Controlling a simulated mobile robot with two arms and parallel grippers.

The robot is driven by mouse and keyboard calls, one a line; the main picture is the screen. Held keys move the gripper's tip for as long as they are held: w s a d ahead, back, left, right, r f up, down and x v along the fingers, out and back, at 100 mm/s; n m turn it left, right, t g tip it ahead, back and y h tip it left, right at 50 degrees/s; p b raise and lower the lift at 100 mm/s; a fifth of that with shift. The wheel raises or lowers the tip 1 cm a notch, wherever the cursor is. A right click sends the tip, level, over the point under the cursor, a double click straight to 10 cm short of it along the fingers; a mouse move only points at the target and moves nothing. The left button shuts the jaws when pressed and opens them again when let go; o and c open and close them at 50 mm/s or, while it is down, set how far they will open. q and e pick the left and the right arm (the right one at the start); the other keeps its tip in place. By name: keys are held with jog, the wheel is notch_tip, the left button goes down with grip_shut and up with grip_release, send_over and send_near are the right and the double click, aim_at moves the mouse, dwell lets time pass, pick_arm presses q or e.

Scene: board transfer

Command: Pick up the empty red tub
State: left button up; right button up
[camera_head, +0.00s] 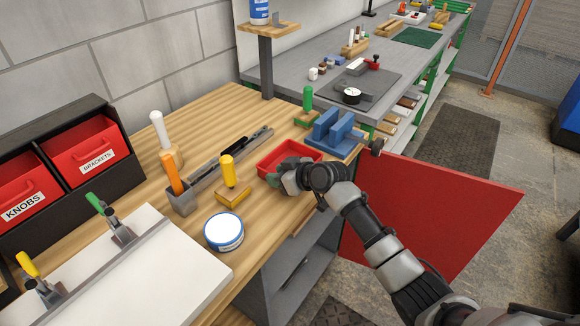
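A small red tub (289,151) sits on the wooden bench near its right edge, in front of a blue fixture. The part of its inside that shows looks empty. My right gripper (277,178) is at the tub's near side, reaching in from the lower right, and its hand hides the near right part of the tub. The fingers are small and partly hidden, so I cannot tell whether they are open or closed on the rim. My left gripper is not in view.
A blue fixture (338,130) stands just behind the tub. A yellow-handled tool (229,172), a grey tool trough (215,165) and a round white-lidded tin (224,231) stand to the left. Red bins marked KNOBS (22,198) and BRACKETS (92,153) sit farther left.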

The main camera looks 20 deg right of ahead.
grip_shut()
dwell(0.5)
